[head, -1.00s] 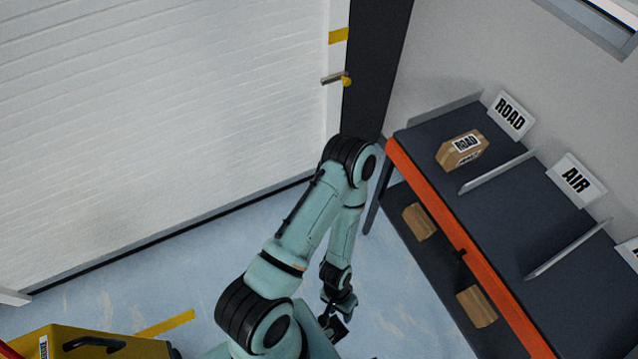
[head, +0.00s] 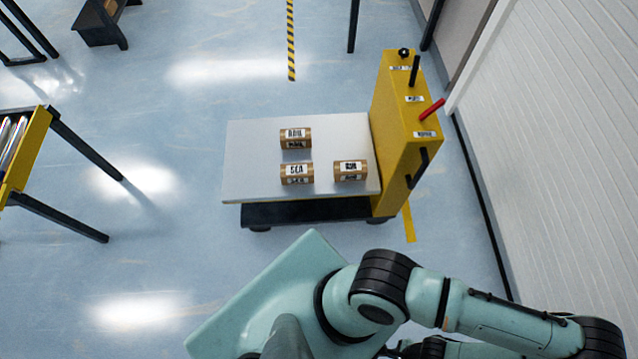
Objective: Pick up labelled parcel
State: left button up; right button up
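Three small brown labelled parcels lie on the white top of a cart (head: 245,160). The back parcel (head: 296,138) has a label that looks like RAIL. The front left parcel (head: 297,173) reads SEA. The front right parcel (head: 350,170) has a label too small to read surely. They sit apart from one another. My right arm crosses the bottom right of the head view, but its fingertips are not visible. My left gripper is not in view.
The cart's yellow upright end (head: 403,130) carries a red lever (head: 431,110) and black handles. A roller conveyor (head: 25,150) with a yellow frame stands at the left. A white shutter wall (head: 560,130) rises at the right. Blue floor lies clear between conveyor and cart.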

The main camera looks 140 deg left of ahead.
aim_at(350, 169)
jog(key=l+u, duration=0.1)
jog(key=u, duration=4.1)
